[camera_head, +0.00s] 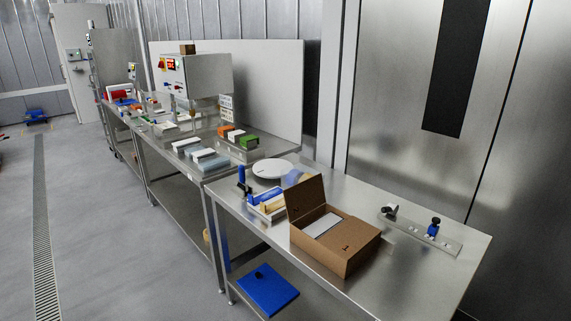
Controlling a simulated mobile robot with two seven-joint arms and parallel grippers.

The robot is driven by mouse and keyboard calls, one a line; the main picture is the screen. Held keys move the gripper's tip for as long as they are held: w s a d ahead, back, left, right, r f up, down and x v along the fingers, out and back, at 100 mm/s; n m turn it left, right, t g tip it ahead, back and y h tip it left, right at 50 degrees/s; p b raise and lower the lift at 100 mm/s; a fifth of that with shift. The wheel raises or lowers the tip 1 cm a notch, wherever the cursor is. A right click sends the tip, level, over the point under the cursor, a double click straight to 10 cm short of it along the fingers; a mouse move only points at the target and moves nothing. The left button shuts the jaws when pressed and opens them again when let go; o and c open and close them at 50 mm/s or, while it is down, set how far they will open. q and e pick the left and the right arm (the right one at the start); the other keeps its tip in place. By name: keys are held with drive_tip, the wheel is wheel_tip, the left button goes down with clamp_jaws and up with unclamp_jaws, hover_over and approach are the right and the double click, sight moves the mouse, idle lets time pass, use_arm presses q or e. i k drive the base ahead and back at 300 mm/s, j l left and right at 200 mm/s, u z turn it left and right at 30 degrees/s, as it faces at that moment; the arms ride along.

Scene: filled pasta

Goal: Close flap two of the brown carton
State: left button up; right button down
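The brown carton (341,251) stands on the near steel table (411,277), towards its front edge. One flap (306,198) stands raised at the carton's left end. The right part of the carton's top (352,236) looks covered by a brown panel with a small dark mark. Something white (322,225) shows in the opening between them. I cannot tell which flap is flap two. Neither of my grippers is in view, and nothing of mine touches the carton.
A tray with blue and yellow items (264,205) stands left of the carton, with a white round plate (272,168) behind. A metal strip with small fittings (418,232) lies at the right. A blue board (268,289) lies on the lower shelf. The table's right front is clear.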

sight(302, 198)
drive_tip(key=i+j+z, duration=0.15)
drive_tip(key=z, duration=0.25)
drive_tip(key=i+j+z, duration=0.15)
drive_tip(key=z, duration=0.25)
drive_tip(key=i+j+z, duration=0.1)
drive_tip(key=j, duration=0.2)
drive_tip(key=i+j+z, duration=0.1)
drive_tip(key=j, duration=0.2)
drive_tip(key=i+j+z, duration=0.1)
drive_tip(key=j, duration=0.2)
drive_tip(key=i+j, duration=0.15)
drive_tip(key=j, duration=0.3)
drive_tip(key=i+j+z, duration=0.1)
drive_tip(key=j, duration=0.3)
drive_tip(key=i+j, duration=0.15)
drive_tip(key=j, duration=0.3)
drive_tip(key=i+j+z, duration=0.1)
drive_tip(key=j, duration=0.35)
